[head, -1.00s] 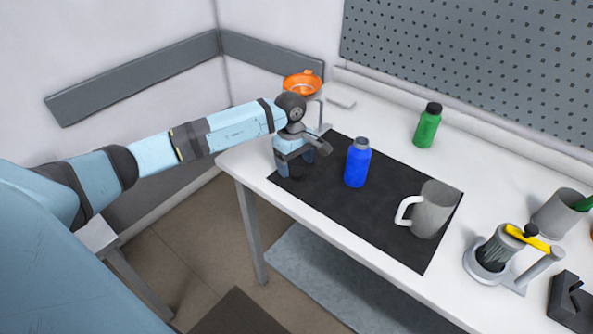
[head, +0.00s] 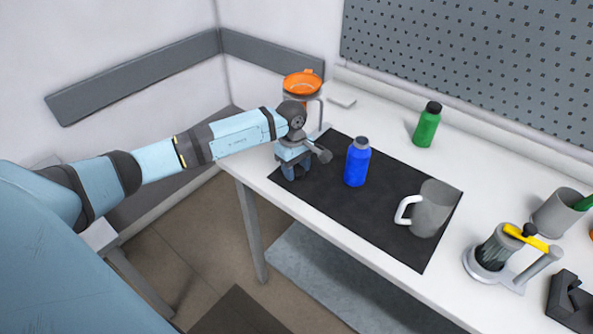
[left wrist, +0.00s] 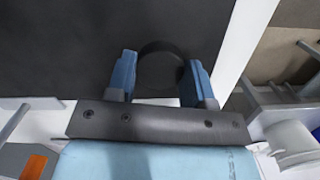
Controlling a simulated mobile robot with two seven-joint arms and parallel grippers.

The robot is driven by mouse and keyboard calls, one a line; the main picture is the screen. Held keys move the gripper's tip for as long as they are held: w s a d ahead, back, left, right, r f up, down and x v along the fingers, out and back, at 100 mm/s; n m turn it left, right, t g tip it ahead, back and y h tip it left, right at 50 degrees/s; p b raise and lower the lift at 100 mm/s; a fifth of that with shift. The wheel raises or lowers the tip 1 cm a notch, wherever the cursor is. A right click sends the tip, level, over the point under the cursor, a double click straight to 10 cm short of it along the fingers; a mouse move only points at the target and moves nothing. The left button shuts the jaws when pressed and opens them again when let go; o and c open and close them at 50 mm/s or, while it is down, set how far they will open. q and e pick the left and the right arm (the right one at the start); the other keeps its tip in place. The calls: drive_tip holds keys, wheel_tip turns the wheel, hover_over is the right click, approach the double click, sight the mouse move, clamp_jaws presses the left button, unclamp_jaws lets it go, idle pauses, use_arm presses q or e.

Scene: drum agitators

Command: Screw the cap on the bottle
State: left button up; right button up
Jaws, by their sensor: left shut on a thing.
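A blue bottle (head: 357,163) with an open-looking grey neck stands upright on the black mat (head: 330,208). My left gripper (head: 297,174) is at the mat's left end, to the left of the bottle and apart from it. In the left wrist view my left gripper (left wrist: 161,82) is shut on a dark round cap (left wrist: 160,66), with one blue finger on each side of it. The cap is hard to tell from the black mat behind it. In the head view the fingers hide the cap. My right gripper is in neither view.
A grey mug (head: 433,208) stands on the mat's right part. A green bottle (head: 427,125) with a black cap stands behind the mat. An orange item on a stand (head: 302,84) is behind my left gripper. A brush holder (head: 492,251) and a grey cup (head: 557,214) stand at right.

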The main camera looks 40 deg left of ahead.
sight(296, 170)
use_arm(q)
drive_tip(key=shift+r, duration=0.15)
wheel_tip(296, 170, up, 20)
drive_tip(key=b, duration=0.1)
drive_tip(key=shift+b, duration=0.4)
drive_tip(key=shift+f, duration=0.2)
drive_tip(key=d+f+m+g+y, duration=0.1)
drive_tip(key=d+f+m, duration=0.7)
drive_tip(key=d+m, duration=0.4)
drive_tip(key=s+m, duration=0.1)
drive_tip(key=m, duration=0.1)
drive_tip(key=shift+d+f+m, duration=0.3)
drive_tip(key=shift+f+m, duration=0.05)
drive_tip(key=shift+m, duration=0.05)
drive_tip(key=shift+w, duration=0.15)
